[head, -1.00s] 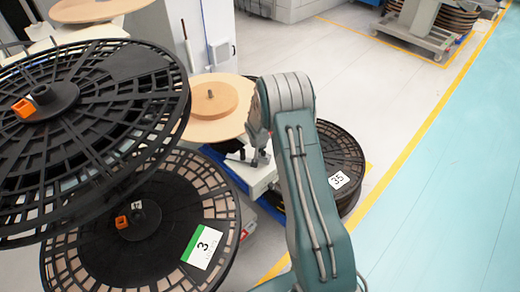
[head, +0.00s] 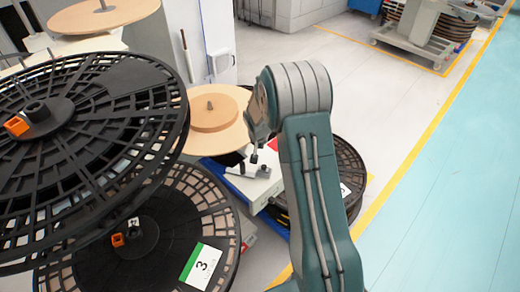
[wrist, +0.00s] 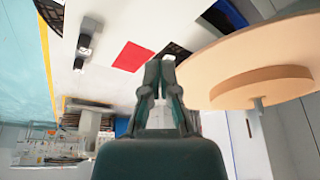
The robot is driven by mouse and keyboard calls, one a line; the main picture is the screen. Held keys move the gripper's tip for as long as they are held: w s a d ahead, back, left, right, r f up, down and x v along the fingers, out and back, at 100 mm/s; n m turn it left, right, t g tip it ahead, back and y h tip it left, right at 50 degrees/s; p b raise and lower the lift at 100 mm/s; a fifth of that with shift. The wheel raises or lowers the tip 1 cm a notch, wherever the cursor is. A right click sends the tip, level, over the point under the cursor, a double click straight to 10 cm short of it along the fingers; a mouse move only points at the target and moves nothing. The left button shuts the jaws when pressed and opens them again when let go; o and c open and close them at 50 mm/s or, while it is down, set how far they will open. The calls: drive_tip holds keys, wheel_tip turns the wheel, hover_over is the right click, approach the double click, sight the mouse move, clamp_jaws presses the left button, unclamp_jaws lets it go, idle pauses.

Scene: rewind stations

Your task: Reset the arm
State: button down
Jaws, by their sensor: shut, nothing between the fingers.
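My gripper (wrist: 160,70) is in the middle of the wrist view, with its fingertips together and nothing between them. In that view a white station top with a red patch (wrist: 132,56) lies beyond the fingertips. A round wooden disc (wrist: 215,62) with a smaller hub is close on the right of the fingers, apart from them as far as I can tell. In the head view my folded arm stands in the middle, and the gripper is mostly hidden behind its grey joint. The wooden disc (head: 235,135) shows just left of that joint.
Two large black reels fill the left of the head view, an upper one (head: 95,85) and a lower one with a green-edged label 3 (head: 201,266). Another black reel (head: 345,165) lies behind my arm. The floor on the right (head: 450,190), past the yellow line, is clear.

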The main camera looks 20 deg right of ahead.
drive_tip(key=shift+s+d+r, duration=0.1)
drive_tip(key=shift+d+r, duration=0.1)
drive_tip(key=shift+d, duration=0.1)
